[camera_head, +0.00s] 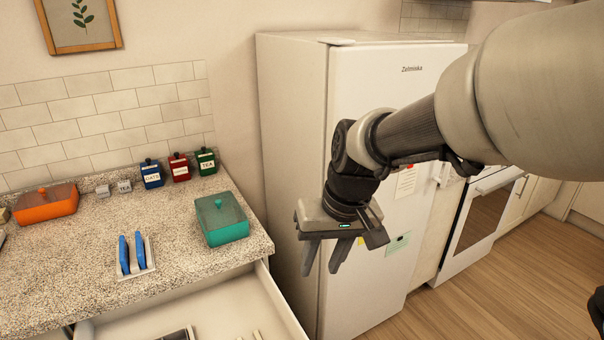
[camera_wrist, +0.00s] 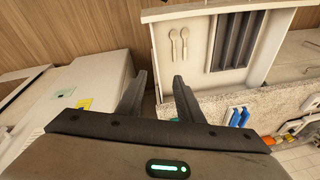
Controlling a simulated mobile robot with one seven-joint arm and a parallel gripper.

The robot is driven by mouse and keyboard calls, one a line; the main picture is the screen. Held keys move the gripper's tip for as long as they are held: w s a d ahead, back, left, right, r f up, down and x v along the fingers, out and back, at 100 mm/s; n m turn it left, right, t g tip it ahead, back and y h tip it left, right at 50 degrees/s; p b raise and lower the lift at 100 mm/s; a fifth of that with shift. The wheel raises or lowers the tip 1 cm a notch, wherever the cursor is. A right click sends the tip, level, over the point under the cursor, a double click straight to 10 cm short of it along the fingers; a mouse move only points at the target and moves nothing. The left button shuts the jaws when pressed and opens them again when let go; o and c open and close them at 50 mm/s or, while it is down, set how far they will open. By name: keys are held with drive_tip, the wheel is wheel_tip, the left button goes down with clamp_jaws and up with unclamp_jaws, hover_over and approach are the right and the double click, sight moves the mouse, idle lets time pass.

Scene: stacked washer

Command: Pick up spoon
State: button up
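Two pale spoons lie side by side in an open drawer (camera_head: 215,302). In the wrist view the left spoon (camera_wrist: 174,44) and the right spoon (camera_wrist: 185,42) show whole on the drawer floor; in the head view only small pale bits of them show at the bottom edge. My gripper (camera_head: 322,270) is open and empty, fingers pointing down, in front of the fridge and to the right of the drawer. In the wrist view its fingertips (camera_wrist: 160,77) are apart, with the spoons beyond them.
A dark slotted tray (camera_wrist: 238,42) lies in the drawer beside the spoons. The counter (camera_head: 90,260) holds a teal box (camera_head: 222,222), an orange box (camera_head: 46,206), blue items in a holder (camera_head: 138,254) and canisters (camera_head: 181,168). The fridge (camera_head: 290,130) stands close behind my gripper.

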drive_tip(key=w+a+f+n+g+h+b, duration=0.1)
drive_tip(key=w+a+f+n+b, duration=0.1)
drive_tip(key=a+f, duration=0.65)
drive_tip(key=w+a+f+n+g+h+b, duration=0.15)
drive_tip(key=a+f, duration=0.35)
drive_tip(key=f, duration=0.7)
drive_tip(key=shift+t, duration=0.35)
drive_tip(key=f, duration=0.3)
drive_tip(key=f+b, duration=0.1)
drive_tip(key=f, duration=0.7)
drive_tip(key=shift+s+f+b, duration=0.2)
drive_tip(key=shift+s+b, duration=0.1)
drive_tip(key=shift+b, duration=0.1)
drive_tip(key=shift+d+f+b, duration=0.15)
drive_tip(key=shift+f+b, duration=0.1)
drive_tip(key=shift+f, duration=1.35)
drive_tip(key=shift+d+f+b, duration=0.1)
drive_tip(key=shift+f+b, duration=0.15)
drive_tip(key=shift+f, duration=1.3)
clamp_jaws()
